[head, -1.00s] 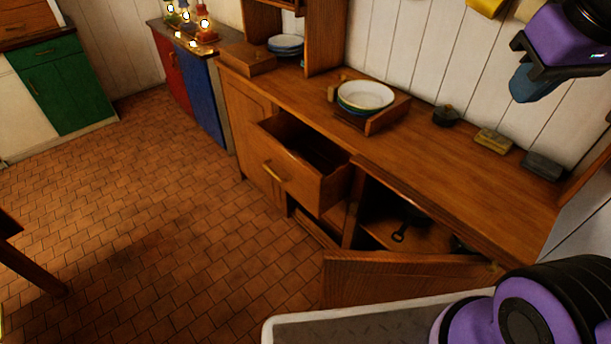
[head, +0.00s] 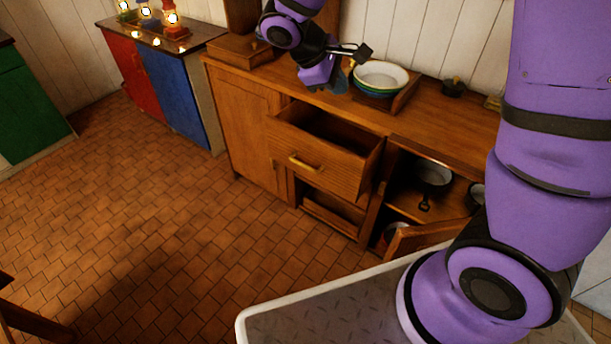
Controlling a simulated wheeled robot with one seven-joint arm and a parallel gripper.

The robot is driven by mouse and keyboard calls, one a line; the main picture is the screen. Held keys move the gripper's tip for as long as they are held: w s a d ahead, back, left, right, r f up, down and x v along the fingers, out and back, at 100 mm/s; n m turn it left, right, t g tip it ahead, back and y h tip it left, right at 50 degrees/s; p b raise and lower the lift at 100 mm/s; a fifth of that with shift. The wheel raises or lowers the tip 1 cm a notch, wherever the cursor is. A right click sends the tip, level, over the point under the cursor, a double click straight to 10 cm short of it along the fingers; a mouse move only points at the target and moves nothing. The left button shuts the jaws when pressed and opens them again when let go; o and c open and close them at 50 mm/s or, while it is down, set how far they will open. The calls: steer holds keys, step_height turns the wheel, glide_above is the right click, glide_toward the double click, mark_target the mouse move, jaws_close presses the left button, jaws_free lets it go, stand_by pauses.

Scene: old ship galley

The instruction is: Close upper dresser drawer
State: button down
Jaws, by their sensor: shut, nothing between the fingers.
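The upper dresser drawer (head: 340,168) is pulled well out of the wooden dresser (head: 237,122), and its empty-looking inside shows from above. Its brass handle (head: 305,163) is on the front panel. My gripper (head: 340,87) is shut and empty. In the picture it is above the drawer, over the worktop and just left of the stacked bowls, apart from the drawer front. Its fingers are small and partly hidden by its own body.
Stacked bowls (head: 381,76) sit in a wooden tray on the worktop. Right of the drawer, a cabinet door (head: 420,236) stands open, showing a pan (head: 433,177) inside. Lit lanterns (head: 171,20) stand on the far counter. The tiled floor (head: 170,215) before the dresser is clear.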

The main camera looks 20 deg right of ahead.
steer(key=w+a+f+n+t+h, duration=0.1)
steer(key=a+f+n+t, duration=0.3)
steer(key=f, duration=0.8)
steer(key=w+a+f+n+t+h, duration=0.15)
steer(key=a+f+n, duration=0.4)
steer(key=f, duration=0.75)
steer(key=w+a+f+n+t+h, duration=0.2)
steer(key=a+f+n, duration=0.3)
steer(key=f, duration=0.7)
steer(key=r+x, duration=0.2)
steer(key=x, duration=1.1)
steer(key=shift+w+d+f+n, duration=0.2)
steer(key=shift+d+n, duration=0.25)
steer(key=shift+d, duration=0.25)
steer(key=shift+d+y, duration=0.1)
steer(key=shift+y, duration=0.15)
steer(key=w+d, duration=0.3)
steer(key=d, duration=0.1)
steer(key=w+d, duration=0.3)
steer(key=d, duration=0.2)
steer(key=w+d, duration=0.3)
steer(key=d, duration=0.1)
steer(key=shift+w+d, duration=0.15)
steer(key=shift+w, duration=0.2)
steer(key=shift+d+r, duration=0.1)
